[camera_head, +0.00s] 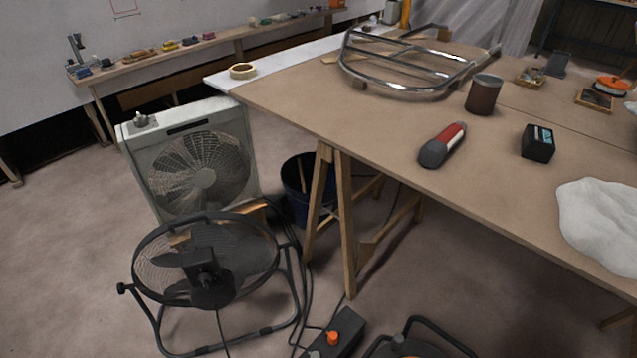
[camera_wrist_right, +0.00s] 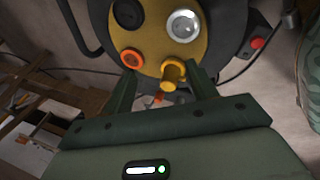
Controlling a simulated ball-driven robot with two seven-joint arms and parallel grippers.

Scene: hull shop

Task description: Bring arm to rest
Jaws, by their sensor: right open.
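Neither gripper shows in the head view. In the right wrist view my right gripper (camera_wrist_right: 160,95) is open, its two dark green fingers reaching up from a green palm. Nothing is seen held between the fingers. Beyond the fingertips is a round yellow and dark machine face (camera_wrist_right: 155,30) with a yellow knob, an orange ring and a silver dial. The knob appears between the fingers in the picture; I cannot tell how far off it is. My left gripper is not in view.
A workbench (camera_head: 330,125) on wooden trestles carries a metal rack (camera_head: 405,62), a dark can (camera_head: 484,94), a red and grey tool (camera_head: 442,145), a black box (camera_head: 538,142) and a white cloth (camera_head: 600,222). A floor fan (camera_head: 205,275), box fan (camera_head: 200,165) and cables crowd the floor left of it.

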